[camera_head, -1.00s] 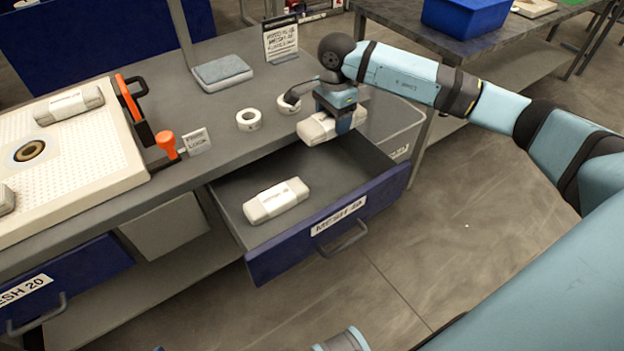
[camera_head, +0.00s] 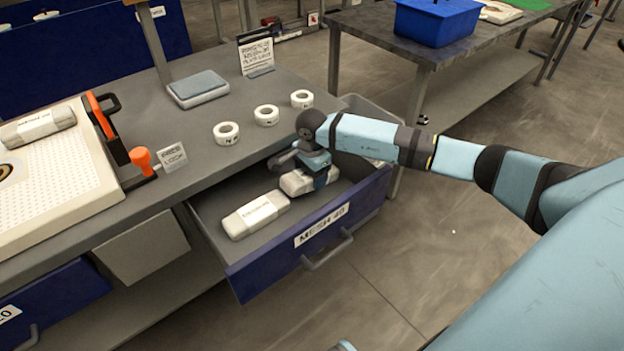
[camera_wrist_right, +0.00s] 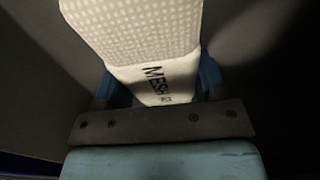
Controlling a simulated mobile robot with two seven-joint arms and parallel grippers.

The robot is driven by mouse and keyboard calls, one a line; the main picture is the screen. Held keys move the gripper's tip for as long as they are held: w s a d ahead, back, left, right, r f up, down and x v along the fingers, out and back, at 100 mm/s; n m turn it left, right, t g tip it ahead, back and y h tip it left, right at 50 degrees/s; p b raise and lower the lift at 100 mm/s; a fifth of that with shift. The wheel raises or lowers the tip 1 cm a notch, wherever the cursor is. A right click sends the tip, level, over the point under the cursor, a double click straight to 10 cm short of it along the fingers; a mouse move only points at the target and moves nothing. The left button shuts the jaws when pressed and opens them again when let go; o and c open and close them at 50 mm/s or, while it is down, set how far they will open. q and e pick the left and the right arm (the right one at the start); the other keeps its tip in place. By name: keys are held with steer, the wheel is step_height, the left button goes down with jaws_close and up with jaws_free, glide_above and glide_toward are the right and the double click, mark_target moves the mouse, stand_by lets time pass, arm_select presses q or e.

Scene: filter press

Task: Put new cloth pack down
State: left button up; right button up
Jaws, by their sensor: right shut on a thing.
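My right gripper (camera_head: 318,180) is shut on a white cloth pack (camera_head: 296,183) inside the open blue-fronted drawer (camera_head: 262,263) labelled MESH 40. In the right wrist view the pack (camera_wrist_right: 130,35) sits between the fingers, with mesh texture and a partly hidden label starting "MESH". The pack is low in the drawer, at its right part; I cannot tell whether it touches the floor. A similar white pack (camera_head: 256,215) lies to its left in the drawer. My left gripper is not in view.
Three white rolls (camera_head: 266,115) stand on the bench behind the drawer. A grey pad (camera_head: 198,88) and a sign (camera_head: 257,56) are farther back. The orange lock handle (camera_head: 141,158) and the white press plate (camera_head: 65,185) are at left. The drawer's right wall is close to my gripper.

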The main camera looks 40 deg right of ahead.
steer(key=shift+s+a+f, duration=0.1)
steer(key=shift+s+f, duration=0.35)
steer(key=shift+f, duration=0.35)
steer(key=o, duration=1)
steer(key=shift+f, duration=0.15)
steer(key=shift+w+f, duration=0.2)
steer(key=shift+r, duration=0.7)
step_height(320, 180, up, 10)
steer(key=shift+w+r+p, duration=0.1)
steer(key=shift+r+p, duration=0.1)
steer(key=shift+p, duration=1)
steer(key=shift+r, duration=0.55)
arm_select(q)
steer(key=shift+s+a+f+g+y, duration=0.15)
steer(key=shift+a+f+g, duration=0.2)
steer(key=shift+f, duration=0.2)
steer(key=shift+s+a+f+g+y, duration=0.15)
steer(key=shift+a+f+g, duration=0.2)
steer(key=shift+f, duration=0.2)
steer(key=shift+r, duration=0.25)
arm_select(e)
steer(key=shift+r, duration=0.1)
